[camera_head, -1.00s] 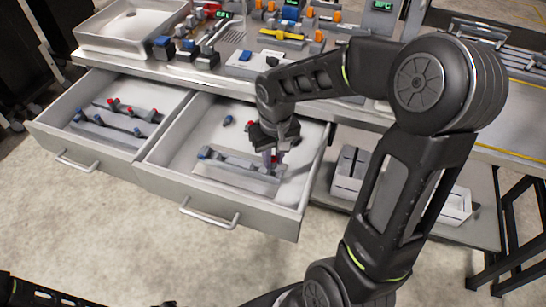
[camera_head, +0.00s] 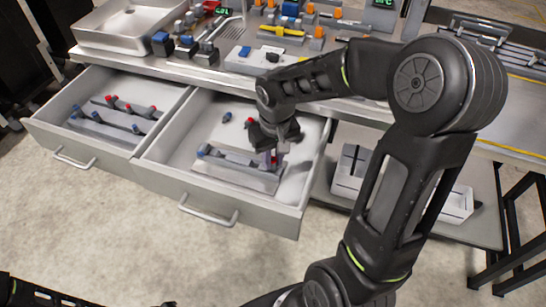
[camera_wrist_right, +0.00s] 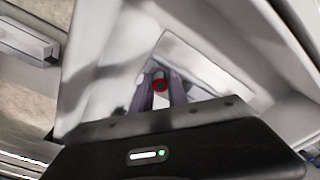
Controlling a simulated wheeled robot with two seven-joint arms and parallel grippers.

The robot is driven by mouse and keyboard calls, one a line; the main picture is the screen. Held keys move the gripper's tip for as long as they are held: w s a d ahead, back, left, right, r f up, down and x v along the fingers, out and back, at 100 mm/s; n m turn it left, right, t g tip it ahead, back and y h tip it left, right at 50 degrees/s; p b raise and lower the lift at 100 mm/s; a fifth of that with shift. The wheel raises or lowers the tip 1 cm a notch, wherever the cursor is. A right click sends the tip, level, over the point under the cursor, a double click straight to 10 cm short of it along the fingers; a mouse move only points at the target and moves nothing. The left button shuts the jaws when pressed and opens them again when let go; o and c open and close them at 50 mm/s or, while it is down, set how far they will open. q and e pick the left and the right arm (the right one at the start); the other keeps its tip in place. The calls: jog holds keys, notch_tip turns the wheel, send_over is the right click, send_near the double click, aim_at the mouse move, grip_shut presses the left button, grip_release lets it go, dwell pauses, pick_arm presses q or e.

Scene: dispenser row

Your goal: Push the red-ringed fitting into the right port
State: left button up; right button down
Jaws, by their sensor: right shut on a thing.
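My right gripper (camera_head: 272,155) reaches down into the right-hand open drawer (camera_head: 155,172), over the right end of a grey rack (camera_head: 235,175). In the right wrist view its two fingers (camera_wrist_right: 160,95) are closed on the red-ringed fitting (camera_wrist_right: 160,83), whose ring shows between the fingertips. In the head view the gripper mostly hides this fitting. I cannot tell whether its lower end touches the rack. I cannot clearly pick out the right port. My left gripper is not in view.
A loose blue-ended piece (camera_head: 227,116) and a red-ended piece (camera_head: 249,122) lie at the drawer's back. The left drawer (camera_head: 45,115) holds red- and blue-ended pieces. The bench above carries a tray (camera_head: 130,40) and devices. White bins (camera_head: 350,172) stand on the right shelf.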

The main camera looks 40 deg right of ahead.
jog(key=shift+f+b, duration=0.5)
jog(key=shift+f, duration=0.2)
jog(key=c, duration=1.2)
grip_release()
jog(key=r, duration=0.8)
jog(key=shift+s+a, duration=0.1)
jog(key=shift+s, duration=0.25)
jog(key=shift+f, duration=0.1)
